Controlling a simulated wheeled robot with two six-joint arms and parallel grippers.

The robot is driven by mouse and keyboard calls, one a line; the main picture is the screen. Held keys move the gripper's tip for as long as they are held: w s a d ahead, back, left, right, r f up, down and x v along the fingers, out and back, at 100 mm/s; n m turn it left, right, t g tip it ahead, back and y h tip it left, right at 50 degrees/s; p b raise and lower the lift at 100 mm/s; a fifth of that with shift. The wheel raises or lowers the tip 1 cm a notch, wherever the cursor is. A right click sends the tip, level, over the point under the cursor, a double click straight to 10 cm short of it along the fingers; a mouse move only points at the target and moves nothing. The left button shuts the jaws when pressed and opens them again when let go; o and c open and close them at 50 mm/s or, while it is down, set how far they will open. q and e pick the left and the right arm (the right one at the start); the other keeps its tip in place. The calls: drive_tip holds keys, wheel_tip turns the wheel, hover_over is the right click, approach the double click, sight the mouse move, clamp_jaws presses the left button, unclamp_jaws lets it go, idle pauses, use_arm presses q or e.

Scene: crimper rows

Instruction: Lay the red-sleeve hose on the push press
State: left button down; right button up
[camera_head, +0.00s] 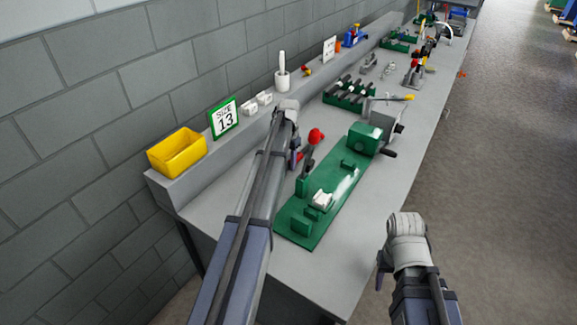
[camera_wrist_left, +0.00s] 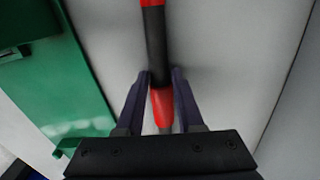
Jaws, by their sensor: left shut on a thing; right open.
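The red-sleeve hose (camera_wrist_left: 155,45) is a black hose with red bands, running nearly lengthwise through the left wrist view. My left gripper (camera_wrist_left: 161,82) is shut on it, with one dark finger on each side near the lower red sleeve (camera_wrist_left: 162,106). In the head view the left arm covers most of the hose and fingers. The push press appears to be the long green-based unit (camera_head: 333,197) with a red-knobbed lever (camera_head: 316,136); my left gripper is at its left side. My right gripper (camera_head: 384,272) is open, off the bench's front edge, its fingers mostly hidden.
A green rack of dark rods (camera_head: 349,95) and more tools stand farther along the bench (camera_head: 240,243).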

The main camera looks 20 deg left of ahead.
sight(288, 163)
idle(0.5)
use_arm(q)
wheel_tip(288, 163, up, 10)
drive_tip(key=p, duration=1)
